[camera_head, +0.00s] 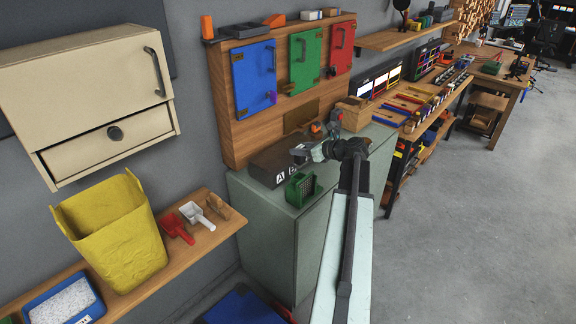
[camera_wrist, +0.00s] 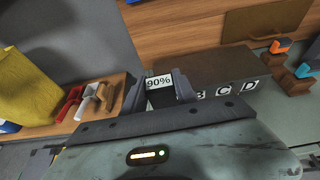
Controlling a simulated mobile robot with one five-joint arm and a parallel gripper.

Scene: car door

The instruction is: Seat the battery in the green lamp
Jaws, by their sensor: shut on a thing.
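My gripper (camera_wrist: 159,90) is shut on a dark battery (camera_wrist: 160,98) with a white "90%" label, between its two dark fingers. In the head view my gripper (camera_head: 301,153) is by the right part of a dark box with letter labels (camera_head: 265,163), on the grey-green cabinet. In the wrist view the box (camera_wrist: 215,66) shows labels B, C and D beyond the fingers. I cannot tell if the battery touches the box.
A wooden panel with blue, green and red doors (camera_head: 305,58) rises behind. A shelf with a yellow bin (camera_head: 112,232) and scoops is at left. Open floor lies at right.

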